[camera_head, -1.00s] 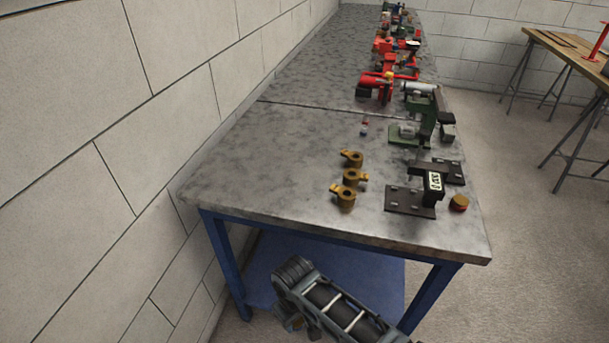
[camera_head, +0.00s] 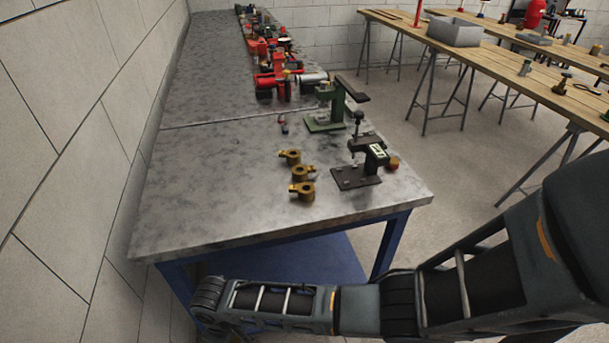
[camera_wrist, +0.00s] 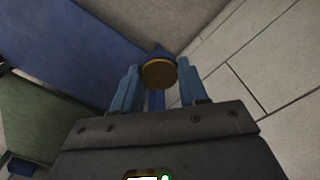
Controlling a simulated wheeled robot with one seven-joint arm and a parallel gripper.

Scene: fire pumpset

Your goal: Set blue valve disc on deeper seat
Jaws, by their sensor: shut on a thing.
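In the wrist view, my gripper (camera_wrist: 158,66) has its two blue fingers on either side of a round brass-coloured piece with a blue part behind it, which I take as the blue valve disc (camera_wrist: 159,75). The jaws are shut on it, and it is held in the air, away from the bench top. In the head view, three brass valve bodies stand in a row near the bench's front end: a far one (camera_head: 290,157), a middle one (camera_head: 303,172) and a near one (camera_head: 302,191). Their seat depths are too small to tell. My gripper is hidden in the head view.
The grey bench top (camera_head: 205,205) is clear left of the bodies. A dark press (camera_head: 362,168) and a green press (camera_head: 333,108) stand to their right, with red equipment (camera_head: 270,82) farther back. A block wall (camera_head: 75,120) runs along the left.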

